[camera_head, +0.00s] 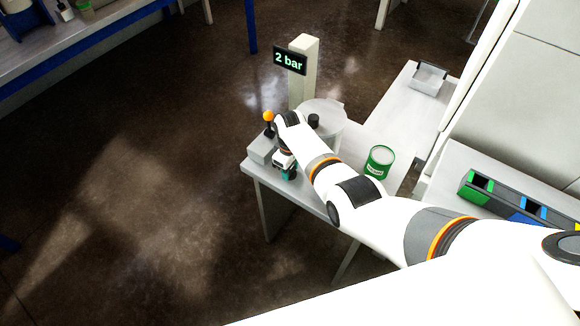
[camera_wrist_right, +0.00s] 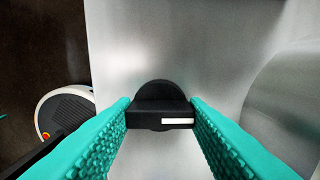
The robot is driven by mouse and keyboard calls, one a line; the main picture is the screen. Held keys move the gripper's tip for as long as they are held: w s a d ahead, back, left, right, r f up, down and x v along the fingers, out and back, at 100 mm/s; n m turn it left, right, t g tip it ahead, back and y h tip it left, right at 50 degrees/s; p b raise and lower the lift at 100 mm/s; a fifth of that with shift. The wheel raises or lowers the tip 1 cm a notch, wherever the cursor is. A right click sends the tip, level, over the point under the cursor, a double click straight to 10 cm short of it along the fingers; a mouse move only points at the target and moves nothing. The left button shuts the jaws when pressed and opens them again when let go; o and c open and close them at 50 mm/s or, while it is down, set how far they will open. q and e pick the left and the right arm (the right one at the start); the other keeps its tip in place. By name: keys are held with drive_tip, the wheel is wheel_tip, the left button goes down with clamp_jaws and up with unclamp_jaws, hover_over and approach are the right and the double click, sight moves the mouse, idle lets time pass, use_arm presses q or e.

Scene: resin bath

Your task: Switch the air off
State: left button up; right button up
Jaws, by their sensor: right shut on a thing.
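A black knob (camera_wrist_right: 160,106) with a white mark stands on a pale flat surface in the right wrist view. The white mark lies crosswise in that view, on the knob's right half. The teal fingers of my right gripper (camera_wrist_right: 160,112) are on either side of the knob and shut on it. In the head view my right gripper (camera_head: 287,172) is low at the front left part of the small table, and the knob is hidden there. A dark display (camera_head: 290,60) on a pale post reads "2 bar". My left gripper is not in view.
A round pale vessel (camera_head: 335,112) with a black-topped part stands behind my right arm. A grey box (camera_head: 261,150) with an orange-balled lever (camera_head: 268,117) is just left of the gripper. A green can (camera_head: 380,161) stands to the right on the table (camera_head: 335,210).

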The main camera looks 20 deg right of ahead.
drive_tip(key=shift+w, duration=0.1)
idle(0.3)
drive_tip(key=o, duration=1)
wheel_tip(320, 180, up, 12)
drive_tip(key=shift+r+p, duration=0.1)
drive_tip(key=shift+p, duration=0.45)
